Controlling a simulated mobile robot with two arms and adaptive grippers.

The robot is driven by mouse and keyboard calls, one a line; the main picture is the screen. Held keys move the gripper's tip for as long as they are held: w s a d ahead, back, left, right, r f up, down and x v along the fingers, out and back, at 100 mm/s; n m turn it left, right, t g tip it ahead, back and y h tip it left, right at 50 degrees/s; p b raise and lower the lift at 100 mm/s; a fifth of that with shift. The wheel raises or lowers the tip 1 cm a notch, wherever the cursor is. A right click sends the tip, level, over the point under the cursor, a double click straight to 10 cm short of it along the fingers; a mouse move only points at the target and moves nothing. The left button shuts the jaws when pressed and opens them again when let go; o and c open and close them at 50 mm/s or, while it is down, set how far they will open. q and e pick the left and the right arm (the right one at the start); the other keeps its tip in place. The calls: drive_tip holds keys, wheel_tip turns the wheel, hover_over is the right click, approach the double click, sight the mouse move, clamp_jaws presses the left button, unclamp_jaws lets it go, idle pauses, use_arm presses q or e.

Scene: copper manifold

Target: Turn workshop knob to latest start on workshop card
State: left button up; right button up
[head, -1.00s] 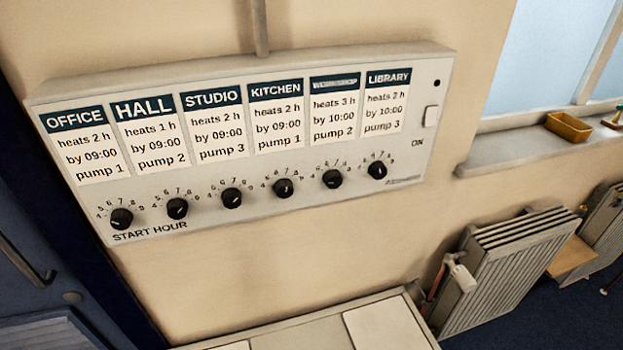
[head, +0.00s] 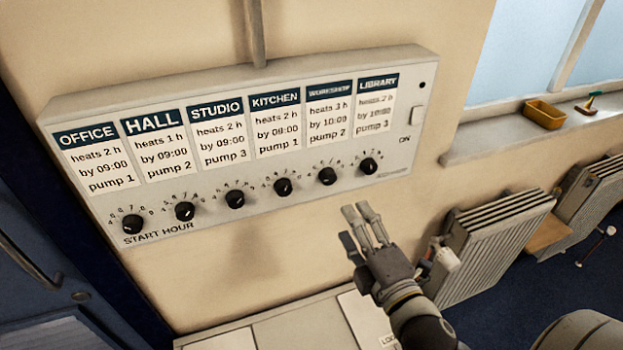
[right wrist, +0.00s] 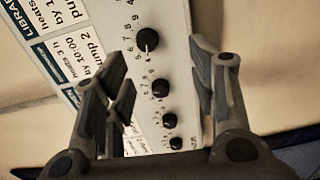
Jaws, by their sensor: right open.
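The workshop knob (head: 327,176) is a round black dial on the white wall panel, second from the right. Its pointer setting is too small to read. The workshop card (head: 328,112) above it reads heats 3 h, by 10:00, pump 2. My right gripper (head: 360,221) is open and empty, below and right of this knob and apart from it. In the right wrist view the row of knobs runs between the open fingers (right wrist: 163,85), and what looks like the workshop knob (right wrist: 160,88) is between them in the picture. My left gripper is out of view.
The library knob (head: 369,166) is close on the right and the kitchen knob (head: 283,187) on the left. An ON switch (head: 416,115) is at the panel's right end. A radiator (head: 492,250) stands at lower right, and a yellow tray (head: 545,114) sits on the windowsill.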

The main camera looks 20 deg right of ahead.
sight(330, 181)
drive_tip(key=w+b, duration=0.2)
drive_tip(key=w+r+b, duration=0.1)
drive_tip(key=w+b, duration=0.4)
drive_tip(key=shift+w+r+b, duration=0.25)
drive_tip(key=shift+w+b, duration=0.05)
drive_tip(key=shift+w, duration=0.1)
drive_tip(key=shift+w+d+r+p, duration=0.15)
drive_tip(key=shift+w+p, duration=0.25)
drive_tip(key=shift+w, duration=1)
drive_tip(key=shift+c, duration=0.2)
drive_tip(key=c, duration=1)
